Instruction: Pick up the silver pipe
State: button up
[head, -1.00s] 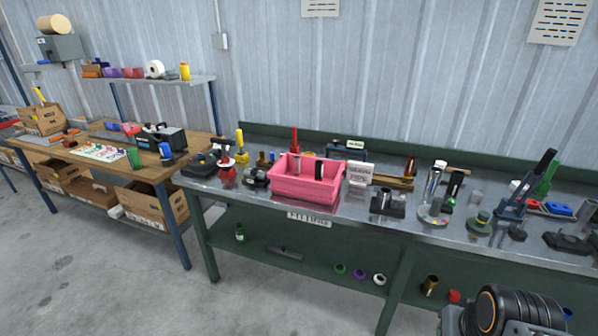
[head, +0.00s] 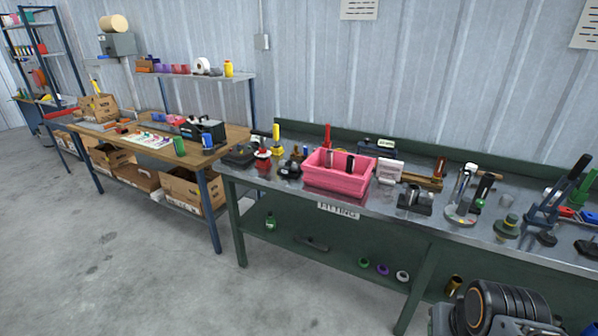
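A silver upright tube (head: 462,184) stands on the right part of the steel-topped bench, by a round plate (head: 460,213). A pink bin (head: 337,184) on the same bench holds a pale grey upright cylinder (head: 330,163) and a dark one (head: 350,164). Their lower ends are hidden by the bin wall. At this size I cannot tell for certain which of the silvery pieces is the silver pipe. Part of my own arm shows at the bottom right, apart from everything on the bench. My gripper is not in view.
The steel-topped bench (head: 300,198) is crowded with tools and fittings; its lower shelf holds several small rings. A wooden bench (head: 150,150) stands to the left with cardboard boxes (head: 190,190) under it. The grey floor (head: 110,270) in front is clear.

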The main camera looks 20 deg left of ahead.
aim_at(328, 158)
jog(key=z, duration=0.5)
jog(key=k, duration=0.2)
jog(key=u, duration=2.15)
jog(key=i, duration=2.4)
jog(key=z, duration=1.45)
jog(key=i, duration=0.8)
jog(key=z, duration=0.75)
